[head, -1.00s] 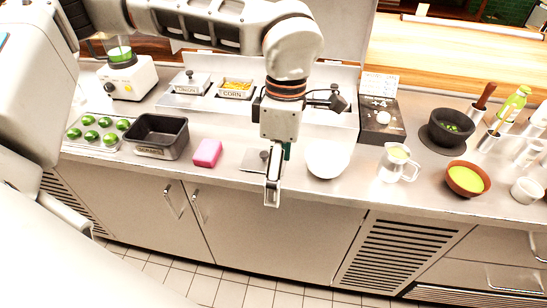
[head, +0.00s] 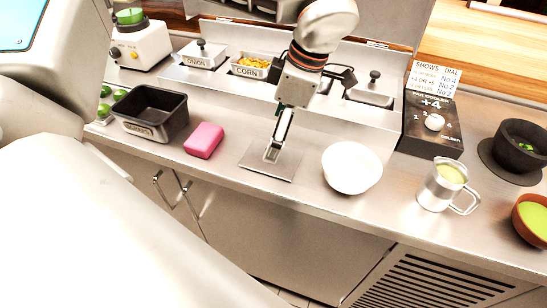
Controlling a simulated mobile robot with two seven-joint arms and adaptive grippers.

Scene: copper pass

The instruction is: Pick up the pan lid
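A flat metal pan lid (head: 283,168) lies on the steel counter, left of the white bowl. My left gripper (head: 272,153) points down over the middle of this lid, and its fingertips are at or close to the lid's knob. The fingers hide most of the knob. I see them edge-on, so I cannot tell whether they are open or closed on it. The lid appears flat on the counter. Another knobbed lid (head: 369,94) sits in the rail behind, and one (head: 202,56) is on the onion pan. My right gripper is not in view.
A pink sponge-like block (head: 204,140) and a dark empty pan (head: 152,115) are left of the lid. The white bowl (head: 351,168) is close on its right, then a metal jug (head: 443,186). A corn pan (head: 250,66) and a dial box (head: 432,126) stand behind.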

